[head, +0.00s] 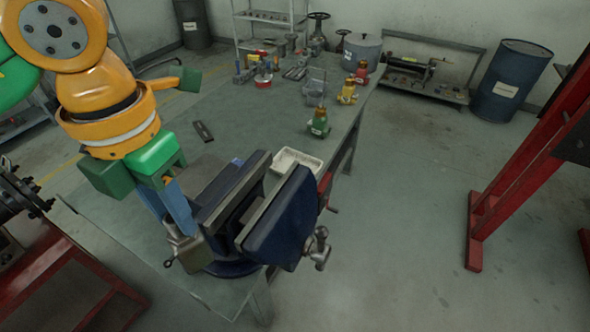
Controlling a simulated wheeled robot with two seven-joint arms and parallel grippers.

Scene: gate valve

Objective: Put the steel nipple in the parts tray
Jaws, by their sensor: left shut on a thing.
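My left gripper (135,172), with green fingers below an orange wrist, is at the left, above the bench and beside the blue vise (285,218). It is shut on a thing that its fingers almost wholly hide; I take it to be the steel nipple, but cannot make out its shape. No other nipple is clear in view. The parts tray (279,168) is a pale shallow tray on the bench just behind the vise, right of my left gripper. The vise partly hides its near side.
The grey-green bench (240,125) has a dark flat tool (203,131) lying left of the tray. A green small valve (319,122), a yellow one (348,92) and a red one (362,73) stand farther back. The vise rises between the gripper and the tray.

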